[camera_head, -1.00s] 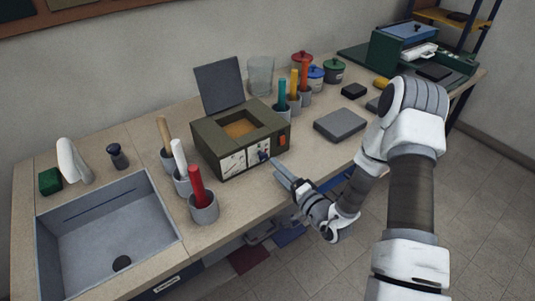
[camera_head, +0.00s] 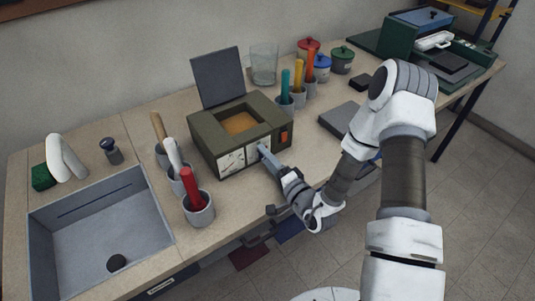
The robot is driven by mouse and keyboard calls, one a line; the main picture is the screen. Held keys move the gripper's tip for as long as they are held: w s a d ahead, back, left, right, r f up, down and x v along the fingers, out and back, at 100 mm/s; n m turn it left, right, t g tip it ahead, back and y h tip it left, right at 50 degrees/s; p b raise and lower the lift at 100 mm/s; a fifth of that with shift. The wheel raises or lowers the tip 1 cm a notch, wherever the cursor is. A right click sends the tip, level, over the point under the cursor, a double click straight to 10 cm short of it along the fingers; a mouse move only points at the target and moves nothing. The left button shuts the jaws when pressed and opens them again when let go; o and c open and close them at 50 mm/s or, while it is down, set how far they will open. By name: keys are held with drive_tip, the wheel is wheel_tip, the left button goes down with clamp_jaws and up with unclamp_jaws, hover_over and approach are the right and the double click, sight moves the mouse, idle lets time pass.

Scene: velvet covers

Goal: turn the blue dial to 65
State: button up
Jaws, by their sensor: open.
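The green box-shaped device (camera_head: 212,130) stands on the counter with its dark lid raised and an orange-brown recess on top. Its front has two white dial faces; the left one (camera_head: 231,162) shows dark markings. The right face is partly covered by my gripper (camera_head: 265,152). The gripper's fingertips are at the front of the right face, where the blue dial is mostly hidden. I cannot tell whether they touch it, and its setting cannot be read. The gripper is open.
An orange switch (camera_head: 284,137) is at the device's right front. Cups with coloured handles stand on both sides, one red-handled cup (camera_head: 199,213) near the front left. A sink (camera_head: 98,238) lies left. A grey slab (camera_head: 338,117) lies right. The counter's front edge runs below my gripper.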

idle(0.3)
clamp_jaws()
